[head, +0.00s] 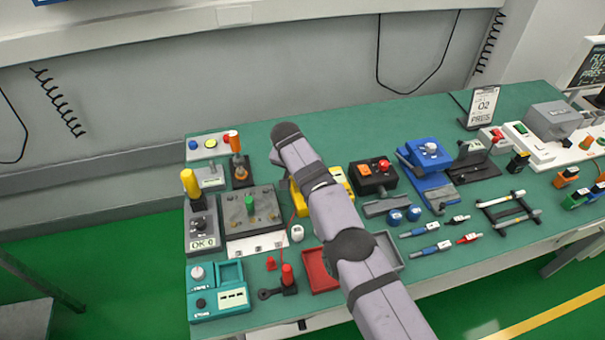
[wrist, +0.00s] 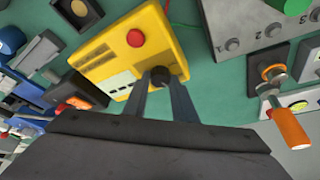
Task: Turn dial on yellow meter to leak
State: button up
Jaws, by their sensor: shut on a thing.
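The yellow meter (wrist: 105,50) lies on the green table in the wrist view, with a red button (wrist: 136,38), a pale label strip and a black dial (wrist: 162,80) near its edge. In the head view the yellow meter (head: 338,174) is partly hidden behind my arm. My gripper (wrist: 162,84) is at the dial, with its two fingers on either side of it and shut on it. The dial's markings and pointing direction cannot be read. In the head view my gripper's fingers are hidden behind my arm.
A black box with a red knob (head: 374,175) stands right of the meter. A grey panel with a green knob (head: 251,213) is to the left. An orange-handled lever (wrist: 290,125) is near my gripper. The table's back middle (head: 370,125) is clear.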

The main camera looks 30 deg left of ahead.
dwell(0.4)
jog(key=o, duration=1)
jog(key=shift+s+r+b, duration=0.1)
jog(key=shift+b, duration=0.65)
jog(key=shift+r+b, duration=0.1)
jog(key=shift+b, duration=0.4)
jog(key=r+b, duration=0.1)
jog(key=b, duration=0.2)
jog(key=shift+s, duration=0.35)
jog(key=b+v, duration=0.3)
jog(key=shift+s+r, duration=0.1)
jog(key=shift+r, duration=0.3)
jog(key=shift+v, duration=1)
